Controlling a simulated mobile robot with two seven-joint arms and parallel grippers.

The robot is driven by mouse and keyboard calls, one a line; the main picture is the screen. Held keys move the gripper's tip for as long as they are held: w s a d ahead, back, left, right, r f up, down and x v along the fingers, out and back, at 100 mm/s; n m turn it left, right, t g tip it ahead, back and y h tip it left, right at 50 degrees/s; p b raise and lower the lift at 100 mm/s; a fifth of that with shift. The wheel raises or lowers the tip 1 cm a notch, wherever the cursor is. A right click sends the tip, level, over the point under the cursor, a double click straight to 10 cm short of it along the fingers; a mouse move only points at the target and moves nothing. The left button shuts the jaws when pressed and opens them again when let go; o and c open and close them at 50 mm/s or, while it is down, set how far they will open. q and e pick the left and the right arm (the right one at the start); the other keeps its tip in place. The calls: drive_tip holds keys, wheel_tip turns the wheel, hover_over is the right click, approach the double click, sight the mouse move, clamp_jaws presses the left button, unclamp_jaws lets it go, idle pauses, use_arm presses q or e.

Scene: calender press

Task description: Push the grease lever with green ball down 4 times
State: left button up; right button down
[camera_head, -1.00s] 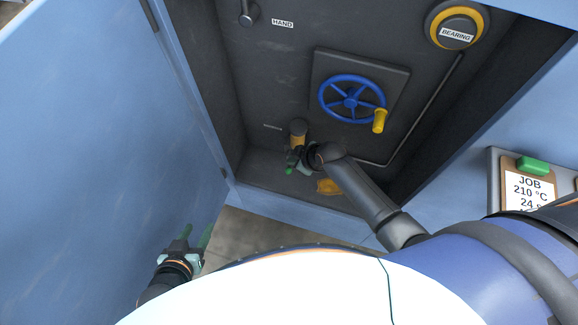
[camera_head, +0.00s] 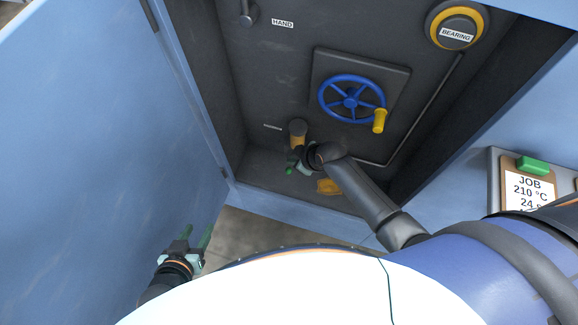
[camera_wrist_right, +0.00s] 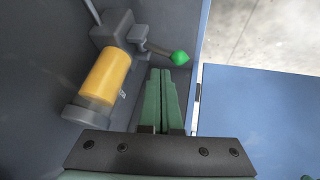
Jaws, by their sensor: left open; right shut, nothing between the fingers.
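The grease lever's green ball (camera_wrist_right: 180,57) sits at the end of a short dark lever on the grease unit (camera_wrist_right: 103,77), which has a yellow cylinder. In the head view the ball (camera_head: 289,171) shows low in the cabinet, beside my right gripper (camera_head: 298,164). In the right wrist view my right gripper (camera_wrist_right: 166,72) is shut and empty, its fingertips very close to the ball; I cannot tell whether they touch. The grease unit (camera_head: 298,130) is partly hidden by the gripper in the head view. My left gripper (camera_head: 198,238) is open and empty, outside the cabinet near the door.
A blue handwheel (camera_head: 352,99) with a yellow handle is on the cabinet's back wall. A yellow-brown patch (camera_head: 328,187) lies on the cabinet floor. The open blue door (camera_head: 90,150) stands on the left. A job clipboard (camera_head: 528,190) hangs at the right.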

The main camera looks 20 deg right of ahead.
drive_tip(key=shift+f, duration=0.1)
drive_tip(key=shift+s+f, duration=0.15)
drive_tip(key=shift+f, duration=0.15)
drive_tip(key=shift+s+a+f+b, duration=0.2)
drive_tip(key=shift+f+b, duration=0.1)
drive_tip(key=shift+f, duration=0.25)
drive_tip(key=shift+s+a+f+b, duration=0.15)
drive_tip(key=shift+f+b, duration=0.2)
drive_tip(key=shift+f, duration=0.2)
drive_tip(key=shift+s+a+f+b, duration=0.1)
drive_tip(key=shift+s+f+b, duration=0.15)
drive_tip(key=shift+f, duration=0.3)
idle(1.6)
drive_tip(key=shift+w, duration=0.1)
idle(0.4)
drive_tip(key=shift+w+d+r+p, duration=0.15)
drive_tip(key=shift+w+r+p, duration=0.05)
drive_tip(key=shift+r+p, duration=0.45)
drive_tip(key=shift+w+d+r+p, duration=0.15)
drive_tip(key=shift+w+r+p, duration=0.1)
drive_tip(key=shift+r+p, duration=0.4)
drive_tip(key=shift+w+d+r+p, duration=0.2)
drive_tip(key=shift+r+p, duration=0.25)
drive_tip(key=shift+r, duration=0.35)
